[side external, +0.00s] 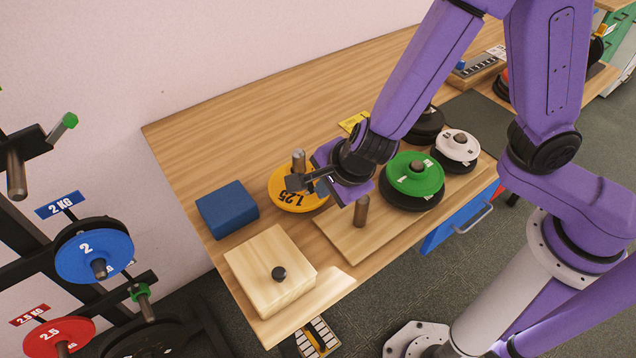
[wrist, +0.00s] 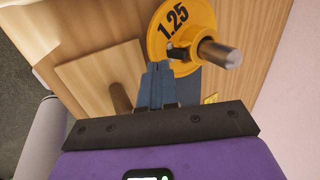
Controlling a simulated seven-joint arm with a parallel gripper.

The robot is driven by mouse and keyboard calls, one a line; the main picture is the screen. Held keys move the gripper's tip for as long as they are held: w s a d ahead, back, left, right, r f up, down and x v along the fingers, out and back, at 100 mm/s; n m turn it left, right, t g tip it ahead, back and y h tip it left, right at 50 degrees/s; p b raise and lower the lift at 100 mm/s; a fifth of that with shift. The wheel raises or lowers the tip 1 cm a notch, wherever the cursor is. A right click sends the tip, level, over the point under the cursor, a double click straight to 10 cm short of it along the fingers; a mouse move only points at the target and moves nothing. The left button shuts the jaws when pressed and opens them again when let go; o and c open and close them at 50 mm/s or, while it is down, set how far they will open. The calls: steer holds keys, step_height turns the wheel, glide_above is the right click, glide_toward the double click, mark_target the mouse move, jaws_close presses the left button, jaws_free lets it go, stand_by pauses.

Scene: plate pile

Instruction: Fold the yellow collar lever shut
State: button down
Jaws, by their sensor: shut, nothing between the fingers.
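The yellow 1.25 plate (side external: 283,201) lies flat around a steel post (side external: 298,158) at the left of the table. In the wrist view the plate (wrist: 167,54) is at the top centre, with the post (wrist: 222,55) pointing right. My gripper (side external: 312,180) is low over the plate's right side. Its fingertips (wrist: 158,68) are together and empty, close to the lever. I cannot tell whether they touch it or exactly how far the lever is folded.
A blue block (side external: 227,209) and a pale wooden box (side external: 270,270) with a dark knob stand left and in front. A bare peg (side external: 361,211) rises from the wooden board just in front of my gripper. Green (side external: 415,174) and white (side external: 457,146) plate piles stand to the right.

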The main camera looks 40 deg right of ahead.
mark_target(310, 186)
steer(key=shift+w+f, duration=0.85)
steer(key=shift+w, duration=0.3)
steer(key=shift+w+f, duration=0.2)
steer(key=shift+f, duration=0.25)
steer(key=shift+s+f, duration=0.1)
steer(key=shift+f, duration=0.4)
steer(key=shift+r, duration=0.8)
